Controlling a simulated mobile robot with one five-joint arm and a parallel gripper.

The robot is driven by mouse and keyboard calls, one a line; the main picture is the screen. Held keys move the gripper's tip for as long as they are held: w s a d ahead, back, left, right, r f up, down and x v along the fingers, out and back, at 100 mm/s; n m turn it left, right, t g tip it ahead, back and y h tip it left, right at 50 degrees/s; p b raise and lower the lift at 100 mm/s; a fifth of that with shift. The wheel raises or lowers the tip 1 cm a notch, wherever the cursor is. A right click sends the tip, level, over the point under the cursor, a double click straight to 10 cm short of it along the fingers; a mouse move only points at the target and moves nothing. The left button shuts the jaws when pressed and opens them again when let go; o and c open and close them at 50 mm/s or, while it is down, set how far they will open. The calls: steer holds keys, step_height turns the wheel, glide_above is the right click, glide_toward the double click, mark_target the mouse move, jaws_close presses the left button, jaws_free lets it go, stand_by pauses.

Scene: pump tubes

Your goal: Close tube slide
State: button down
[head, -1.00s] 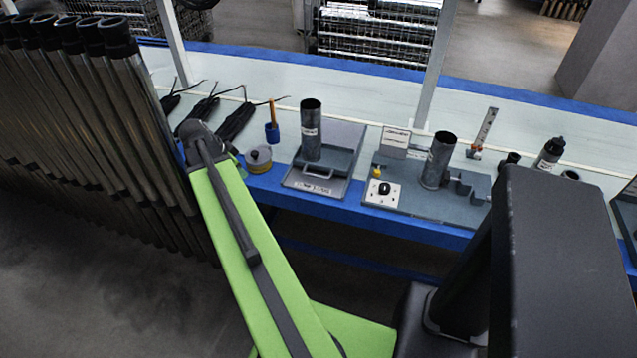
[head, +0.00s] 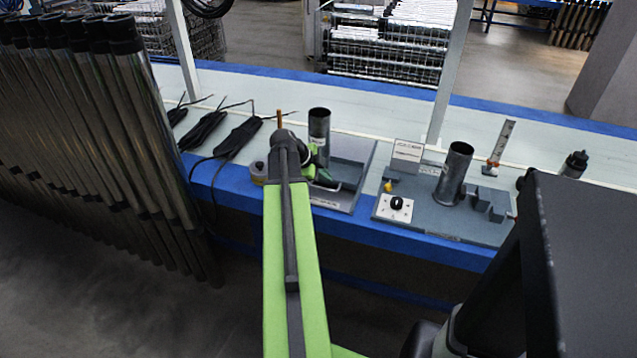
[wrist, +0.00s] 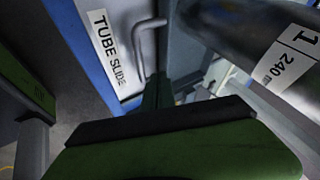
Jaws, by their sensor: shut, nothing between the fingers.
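My gripper (head: 322,180) is shut and empty at the slide's front left. In the wrist view its green tip (wrist: 157,92) is close to the handle; I cannot tell whether they touch. My arm hides part of the slide's left side.
To the right, a grey plate (head: 436,216) carries a switch box (head: 396,208) and another dark tube (head: 456,172). Black cables (head: 232,140) lie on the bench at left. Steel tubes (head: 90,130) stand in a row farther left.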

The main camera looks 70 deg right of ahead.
steer(key=b+x, duration=0.1)
steer(key=x, duration=0.2)
steer(key=shift+f, duration=0.2)
steer(key=shift+s, duration=0.1)
steer(key=shift+r, duration=0.1)
